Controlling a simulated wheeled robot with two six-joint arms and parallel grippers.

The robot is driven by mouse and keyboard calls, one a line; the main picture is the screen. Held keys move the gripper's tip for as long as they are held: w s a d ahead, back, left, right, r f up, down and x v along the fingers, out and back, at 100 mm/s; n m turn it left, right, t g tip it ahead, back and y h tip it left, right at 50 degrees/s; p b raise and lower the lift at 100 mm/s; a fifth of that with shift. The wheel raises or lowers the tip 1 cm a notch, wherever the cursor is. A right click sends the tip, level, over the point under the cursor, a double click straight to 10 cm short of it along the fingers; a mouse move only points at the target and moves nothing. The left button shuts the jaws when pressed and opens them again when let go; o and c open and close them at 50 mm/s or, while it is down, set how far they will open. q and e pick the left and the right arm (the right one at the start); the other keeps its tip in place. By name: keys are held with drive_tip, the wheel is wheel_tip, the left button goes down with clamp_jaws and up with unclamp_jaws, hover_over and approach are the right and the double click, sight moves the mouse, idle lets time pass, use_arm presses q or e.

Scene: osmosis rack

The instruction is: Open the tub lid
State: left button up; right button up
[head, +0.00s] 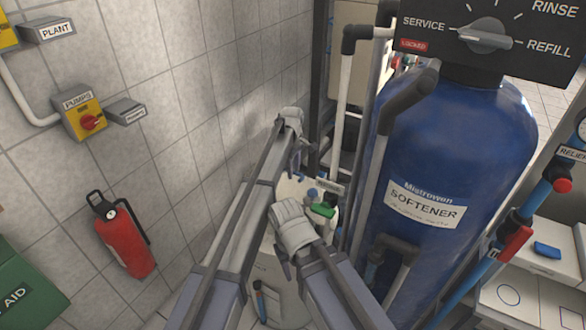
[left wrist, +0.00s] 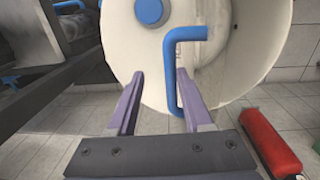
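The white tub (head: 284,296) stands behind my two arms in the head view, its top partly hidden by them. In the left wrist view its round pale top (left wrist: 222,75) fills the upper middle. A bent blue handle (left wrist: 186,34) crosses this top, and a round blue knob (left wrist: 149,11) sits to its left. My left gripper (left wrist: 158,82) is open, and the handle's long leg shows between its fingers, close to the right one. I cannot tell whether they touch. In the head view my left gripper (head: 303,152) is over the tub's far side. My right gripper's fingers are mostly hidden behind its wrist.
A tall blue softener tank (head: 455,140) with pipes stands close on the right. A red extinguisher (head: 124,240) hangs on the tiled wall at left. A small green item (head: 322,210) shows by the tub top. A yellow pump switch (head: 84,116) is on the wall.

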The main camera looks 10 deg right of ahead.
use_arm(q)
drive_tip(key=shift+d, duration=0.25)
wheel_tip(320, 180, up, 8)
drive_tip(key=p, duration=0.8)
drive_tip(key=shift+s+a, duration=0.2)
drive_tip(key=shift+a, duration=0.15)
use_arm(e)
wheel_tip(320, 180, up, 8)
use_arm(q)
drive_tip(key=shift+f, duration=0.15)
use_arm(e)
drive_tip(key=shift+w, duration=0.15)
use_arm(q)
drive_tip(key=shift+w, duration=0.1)
use_arm(e)
drive_tip(key=shift+d, duration=0.1)
